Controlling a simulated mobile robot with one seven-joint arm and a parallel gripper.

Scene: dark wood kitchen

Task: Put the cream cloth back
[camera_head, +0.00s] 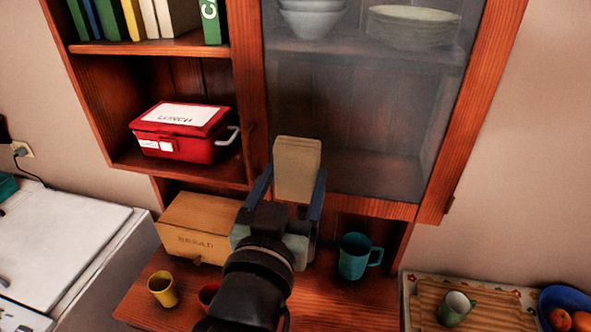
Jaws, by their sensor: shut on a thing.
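My gripper (297,190) is in the middle of the camera_head view, in front of the wooden cabinet. It is shut on a cream block-like thing, which looks like the folded cream cloth (298,165). The cloth stands upright between the two blue fingers and sticks up above them. It overlaps the lower left of the cabinet's glass door (350,120) in the picture. I cannot tell how far it is from the glass.
A red lunch box (180,146) sits on the open shelf at left, below several books. Behind the glass are bowls (308,20) and plates (408,42). A bread box (200,228), yellow cup (163,289) and teal mug (354,258) stand on the counter below.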

